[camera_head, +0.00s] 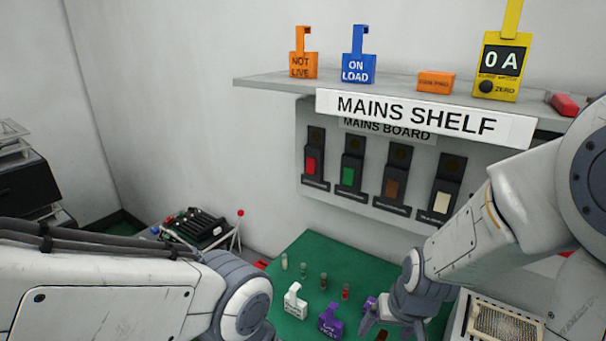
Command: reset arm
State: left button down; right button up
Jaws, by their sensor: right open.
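My right arm reaches in from the right, and its gripper (376,318) is open low over the green mat (312,253), close to a purple block (369,304). I cannot tell whether the fingers touch that block. No object shows between the fingers. My left arm comes in from the left and ends at a rounded grey joint at the bottom of the view. Its gripper is out of the picture.
A white tag (295,301), a purple tag (331,320) and several small fuses stand on the mat. Behind is the mains board (400,207) with several coloured switches, under the mains shelf (270,82) holding tags and a yellow meter (500,66). A rack (200,228) stands left.

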jog(key=s+a+r+n+g+b, duration=0.3)
jog(key=s+a+n, duration=0.5)
jog(key=s, duration=0.8)
jog(key=a, duration=0.3)
jog(key=shift+a+r, duration=0.15)
jog(key=shift+r, duration=0.25)
